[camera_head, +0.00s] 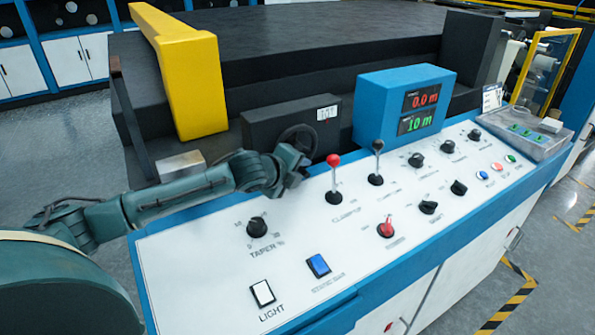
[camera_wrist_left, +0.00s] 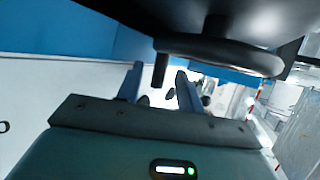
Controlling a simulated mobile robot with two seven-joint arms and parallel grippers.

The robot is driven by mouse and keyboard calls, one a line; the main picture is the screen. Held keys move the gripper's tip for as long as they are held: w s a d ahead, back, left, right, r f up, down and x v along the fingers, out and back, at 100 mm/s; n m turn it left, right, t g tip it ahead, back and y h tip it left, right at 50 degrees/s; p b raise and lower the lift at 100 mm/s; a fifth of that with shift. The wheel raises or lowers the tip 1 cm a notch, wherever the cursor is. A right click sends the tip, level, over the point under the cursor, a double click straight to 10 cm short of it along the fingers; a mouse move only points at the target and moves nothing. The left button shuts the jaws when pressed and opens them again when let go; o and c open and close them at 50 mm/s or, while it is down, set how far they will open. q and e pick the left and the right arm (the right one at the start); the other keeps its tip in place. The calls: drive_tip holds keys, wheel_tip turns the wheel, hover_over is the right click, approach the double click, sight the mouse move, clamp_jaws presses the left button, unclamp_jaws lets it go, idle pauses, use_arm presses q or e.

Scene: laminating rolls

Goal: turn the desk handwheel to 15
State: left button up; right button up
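The handwheel (camera_head: 300,138) is a dark wheel on the front of a black box on the desk. A small white display (camera_head: 327,113) on that box seems to read about 10, though its last mark is unclear. My left gripper (camera_head: 297,172) is at the wheel's lower side and partly hides it. In the left wrist view the wheel's dark rim (camera_wrist_left: 225,52) crosses above my left gripper (camera_wrist_left: 160,78). A short dark handle (camera_wrist_left: 160,70) sticks down from the rim between the two fingers. The fingers stand apart, with gaps beside the handle. My right gripper is not visible.
A blue readout box (camera_head: 404,103) showing 0.0 m and 10 m stands right of the wheel. A red-knobbed lever (camera_head: 333,180) and a black-knobbed lever (camera_head: 376,163) rise close by. Knobs and buttons cover the white panel (camera_head: 200,270). A yellow block (camera_head: 188,80) stands behind.

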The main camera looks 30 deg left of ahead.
use_arm(q)
drive_tip(key=shift+s, duration=0.1)
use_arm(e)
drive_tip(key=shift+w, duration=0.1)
use_arm(q)
drive_tip(key=shift+s+a+r, duration=0.1)
drive_tip(key=shift+s+r, duration=0.1)
drive_tip(key=shift+s, duration=0.05)
drive_tip(key=b+v, duration=0.1)
drive_tip(key=v, duration=1.1)
drive_tip(key=shift+s, duration=0.15)
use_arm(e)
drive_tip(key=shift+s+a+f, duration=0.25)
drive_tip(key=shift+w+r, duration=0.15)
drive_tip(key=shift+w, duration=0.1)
